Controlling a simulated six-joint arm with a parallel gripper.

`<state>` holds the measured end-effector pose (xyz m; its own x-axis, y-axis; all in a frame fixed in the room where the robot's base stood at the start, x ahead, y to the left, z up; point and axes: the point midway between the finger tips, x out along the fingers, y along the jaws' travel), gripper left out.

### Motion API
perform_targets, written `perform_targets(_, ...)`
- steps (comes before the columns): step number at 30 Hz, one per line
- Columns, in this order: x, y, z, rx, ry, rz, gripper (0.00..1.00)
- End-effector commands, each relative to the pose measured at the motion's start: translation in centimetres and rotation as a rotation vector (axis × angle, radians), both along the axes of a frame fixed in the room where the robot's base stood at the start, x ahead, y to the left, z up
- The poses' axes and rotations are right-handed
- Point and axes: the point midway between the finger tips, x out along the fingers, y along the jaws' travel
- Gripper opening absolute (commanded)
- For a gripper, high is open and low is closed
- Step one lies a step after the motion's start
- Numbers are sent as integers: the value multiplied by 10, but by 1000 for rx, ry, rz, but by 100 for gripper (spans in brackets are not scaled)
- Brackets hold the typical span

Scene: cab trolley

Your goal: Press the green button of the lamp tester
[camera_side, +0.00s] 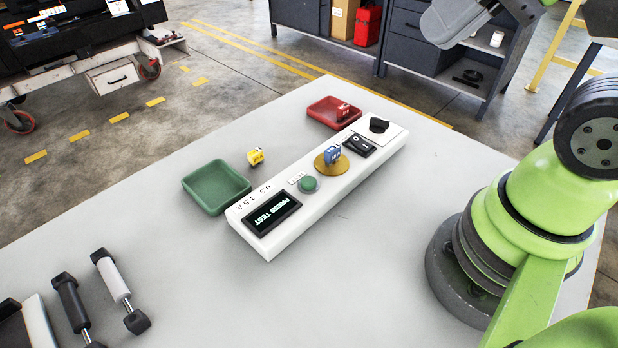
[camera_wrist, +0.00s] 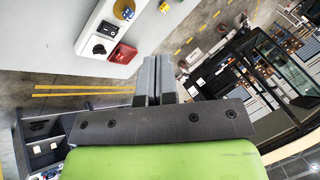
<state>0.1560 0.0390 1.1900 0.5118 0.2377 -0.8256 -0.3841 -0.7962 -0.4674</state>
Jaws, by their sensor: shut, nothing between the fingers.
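The lamp tester (camera_side: 305,203) is a long white box on the grey table in the side view. Its green button (camera_side: 309,184) sits between the display (camera_side: 271,215), which reads PRESS TEST, and a round gold pad (camera_side: 341,165). A small blue block-like piece (camera_side: 333,154) stands on the pad. In the wrist view, only the knob end of the tester (camera_wrist: 84,42) and the blue piece (camera_wrist: 126,13) show; the green button is out of frame. My gripper (camera_wrist: 158,62) is shut and empty, well away from the button. Its fingers are not visible in the side view.
An empty green tray (camera_side: 188,190) and a yellow piece (camera_side: 256,156) lie left of the tester. A red tray (camera_side: 318,112) holding a red piece (camera_side: 344,110) is behind it. A rocker switch (camera_side: 360,145) and black knob (camera_side: 379,125) are on the tester. The table's front middle is clear.

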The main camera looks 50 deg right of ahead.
Motion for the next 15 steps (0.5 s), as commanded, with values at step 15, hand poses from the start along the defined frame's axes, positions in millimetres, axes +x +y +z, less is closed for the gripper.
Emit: perform_targets(15, 87, 37, -64, 783, 716, -907, 0)
